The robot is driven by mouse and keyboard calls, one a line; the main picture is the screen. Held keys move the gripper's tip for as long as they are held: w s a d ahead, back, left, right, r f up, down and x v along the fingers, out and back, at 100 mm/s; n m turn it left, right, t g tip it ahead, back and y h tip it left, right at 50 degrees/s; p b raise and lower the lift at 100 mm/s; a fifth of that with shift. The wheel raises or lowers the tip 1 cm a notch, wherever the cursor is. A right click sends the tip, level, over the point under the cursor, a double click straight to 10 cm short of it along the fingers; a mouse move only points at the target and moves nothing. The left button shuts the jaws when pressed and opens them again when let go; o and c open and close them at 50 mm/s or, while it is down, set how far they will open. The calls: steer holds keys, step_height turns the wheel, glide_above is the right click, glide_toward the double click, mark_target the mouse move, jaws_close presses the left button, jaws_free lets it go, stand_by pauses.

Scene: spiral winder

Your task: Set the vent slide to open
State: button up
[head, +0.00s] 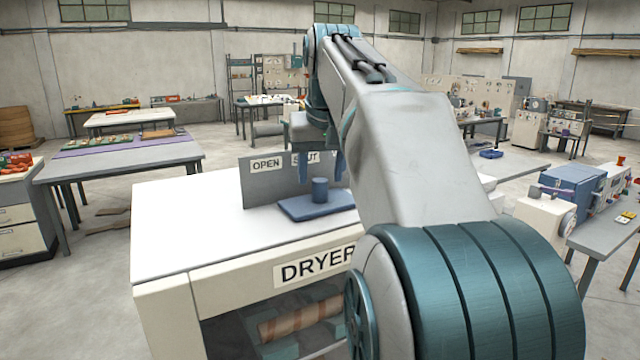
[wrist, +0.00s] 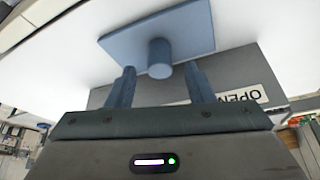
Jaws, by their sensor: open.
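The vent slide is a flat blue plate (head: 297,210) with an upright round knob (head: 320,190) on the dryer's white top. It sits below the SHUT label (head: 306,158), to the right of the OPEN label (head: 267,163). My gripper (head: 322,176) hangs just above the knob with its fingers apart. In the wrist view, the plate (wrist: 120,40) and knob (wrist: 160,58) lie just beyond my open fingers (wrist: 159,70), with the knob lined up between them. I cannot tell whether either finger touches it. One finger partly covers the SHUT label.
A grey upright panel (head: 262,190) bearing the labels stands behind the slide. The dryer top (head: 190,225) is clear to the left of the slide. My arm hides the dryer's right side. A table (head: 110,160) stands farther left.

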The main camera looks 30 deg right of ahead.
mark_target(320, 180)
steer(key=shift+x, duration=1.75)
